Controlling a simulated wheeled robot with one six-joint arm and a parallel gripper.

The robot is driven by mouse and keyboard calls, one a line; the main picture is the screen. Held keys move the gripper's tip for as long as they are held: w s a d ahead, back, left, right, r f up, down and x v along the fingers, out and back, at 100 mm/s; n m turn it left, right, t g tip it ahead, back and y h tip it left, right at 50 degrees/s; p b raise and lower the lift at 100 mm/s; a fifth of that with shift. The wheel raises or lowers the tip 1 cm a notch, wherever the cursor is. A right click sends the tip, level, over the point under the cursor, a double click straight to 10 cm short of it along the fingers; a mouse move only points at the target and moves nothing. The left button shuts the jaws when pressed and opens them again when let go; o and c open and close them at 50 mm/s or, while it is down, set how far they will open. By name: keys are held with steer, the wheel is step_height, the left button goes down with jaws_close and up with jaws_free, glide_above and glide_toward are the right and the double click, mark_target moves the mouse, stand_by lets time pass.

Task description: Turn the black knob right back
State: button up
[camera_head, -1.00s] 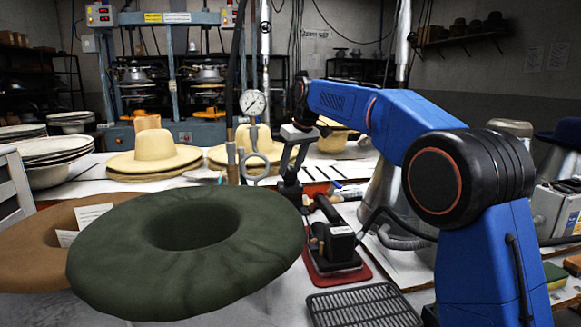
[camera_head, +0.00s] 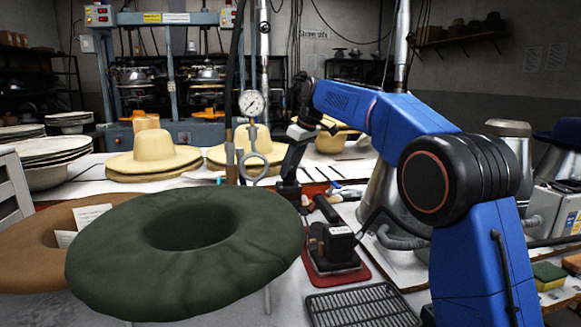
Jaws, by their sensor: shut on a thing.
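My gripper (camera_head: 289,186) points down over the table, just right of the upright pipe with the dial gauge. It looks shut at its lower end on a small dark part, which I take to be the black knob. The fingers are black too, so the knob's outline and its turn angle cannot be told apart from them. The dial gauge (camera_head: 251,103) and a grey ring (camera_head: 254,166) on the pipe stand just left of my gripper.
A dark green hat (camera_head: 130,265) fills the front left. A black iron (camera_head: 336,245) on a red pad stands in front of my gripper, with a black rack (camera_head: 362,306) nearer. Straw-coloured hats (camera_head: 152,152) sit behind on the left.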

steer(key=o, duration=1.1)
steer(key=shift+c, duration=0.2)
steer(key=v, duration=1.7)
steer(key=shift+r, duration=0.2)
steer(key=shift+d, duration=0.1)
